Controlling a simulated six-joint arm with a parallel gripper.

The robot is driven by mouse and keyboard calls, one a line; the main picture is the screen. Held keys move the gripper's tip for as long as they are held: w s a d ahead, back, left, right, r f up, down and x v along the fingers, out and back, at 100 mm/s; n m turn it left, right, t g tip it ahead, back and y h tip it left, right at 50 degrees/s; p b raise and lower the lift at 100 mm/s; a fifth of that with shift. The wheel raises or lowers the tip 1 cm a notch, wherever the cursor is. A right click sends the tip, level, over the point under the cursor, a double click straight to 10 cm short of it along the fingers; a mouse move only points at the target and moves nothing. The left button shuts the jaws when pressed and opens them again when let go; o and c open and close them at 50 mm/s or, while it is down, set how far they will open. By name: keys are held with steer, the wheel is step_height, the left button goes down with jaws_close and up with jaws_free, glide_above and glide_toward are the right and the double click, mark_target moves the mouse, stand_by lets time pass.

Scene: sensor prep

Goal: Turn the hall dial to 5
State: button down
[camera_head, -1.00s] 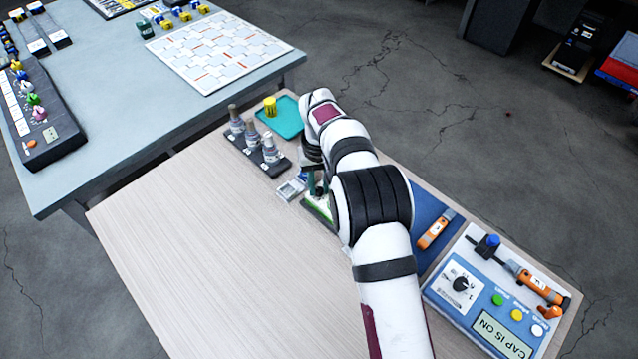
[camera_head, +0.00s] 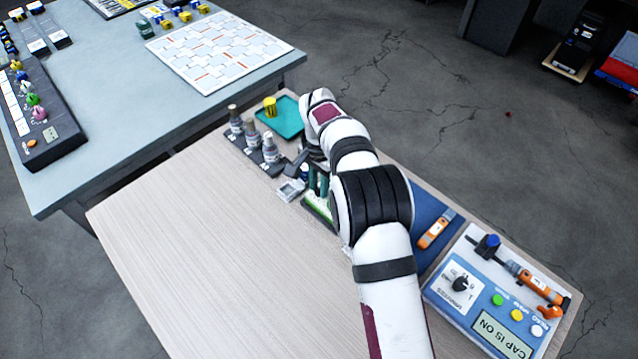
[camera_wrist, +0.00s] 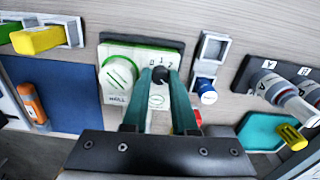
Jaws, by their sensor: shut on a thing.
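The hall dial is a dark knob (camera_wrist: 160,74) on a white panel with a green edge (camera_wrist: 110,47), in the wrist view. Numerals show around it, but which one it points at I cannot tell. My gripper (camera_wrist: 162,78) has its two green fingers shut on the knob, one on each side. A white round part with green stripes (camera_wrist: 118,73) sits left of the knob, above the word HALL. In the head view, my gripper (camera_head: 318,184) stands over the panel (camera_head: 316,209), which my arm mostly hides.
A grey open case (camera_wrist: 212,50) with a blue-capped piece (camera_wrist: 207,92) stands close right of the panel. Several bottles (camera_head: 270,149) in a dark rack and a teal tray (camera_head: 287,117) lie beyond. A blue mat (camera_wrist: 60,92) lies left. The wooden table's (camera_head: 210,260) near part is clear.

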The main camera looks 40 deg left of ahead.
steer(key=m, duration=0.4)
steer(key=shift+m, duration=0.3)
steer(key=m, duration=0.4)
steer(key=shift+m, duration=0.3)
steer(key=c, duration=0.7)
jaws_free()
step_height(320, 180, up, 16)
steer(key=shift+f, duration=0.1)
